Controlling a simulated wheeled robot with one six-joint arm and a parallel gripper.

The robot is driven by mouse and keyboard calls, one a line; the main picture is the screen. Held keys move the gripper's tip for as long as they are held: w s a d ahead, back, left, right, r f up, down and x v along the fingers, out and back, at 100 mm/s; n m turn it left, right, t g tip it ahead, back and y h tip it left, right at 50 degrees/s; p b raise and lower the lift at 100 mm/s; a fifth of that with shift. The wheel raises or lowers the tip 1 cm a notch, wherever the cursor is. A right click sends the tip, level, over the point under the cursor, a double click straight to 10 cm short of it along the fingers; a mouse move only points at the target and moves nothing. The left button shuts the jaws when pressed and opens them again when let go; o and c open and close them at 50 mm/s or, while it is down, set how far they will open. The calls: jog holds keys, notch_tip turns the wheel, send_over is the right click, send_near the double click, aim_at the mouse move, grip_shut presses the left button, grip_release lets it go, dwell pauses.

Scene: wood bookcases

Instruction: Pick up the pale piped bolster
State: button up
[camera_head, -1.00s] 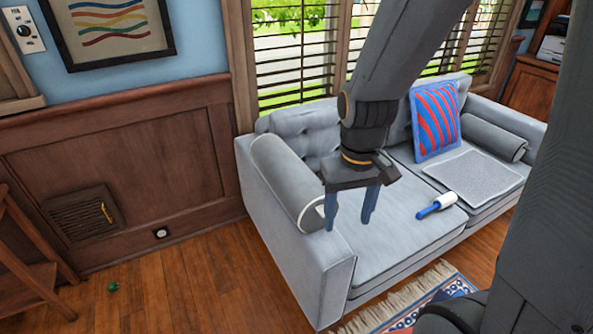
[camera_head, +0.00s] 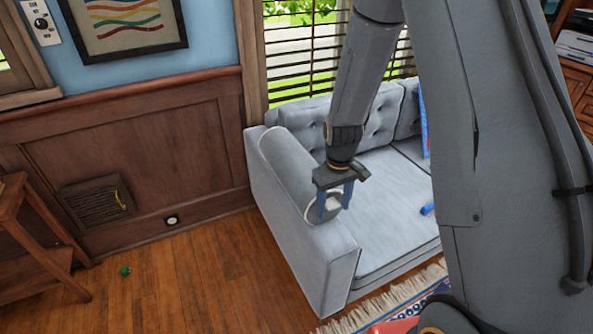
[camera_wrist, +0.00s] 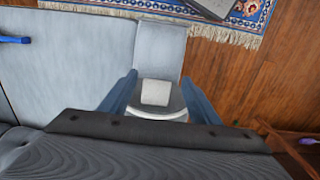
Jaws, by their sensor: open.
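My gripper (camera_head: 334,206) is open and points down at that near end. In the wrist view, the two blue fingers of my gripper (camera_wrist: 160,77) stand on either side of the white-piped end of the bolster (camera_wrist: 160,116), and a small pale patch shows between them. I cannot tell whether the fingers touch it. The rest of the bolster is hidden in the wrist view.
The sofa's left arm (camera_head: 330,262) stands right beside the bolster. The seat (camera_head: 385,228) to the right is mostly clear, with a blue handle (camera_head: 427,209) on it. A fringed rug (camera_head: 385,312) lies in front. Wood floor is open at left; a small green object (camera_head: 126,270) lies there.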

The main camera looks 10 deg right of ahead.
jog(key=shift+w+d+f+p, duration=0.1)
jog(key=shift+f+p, duration=0.25)
jog(key=shift+f, duration=1)
jog(key=shift+w+d+f+p, duration=0.1)
jog(key=shift+f+p, duration=0.25)
jog(key=shift+f, duration=0.95)
grip_shut()
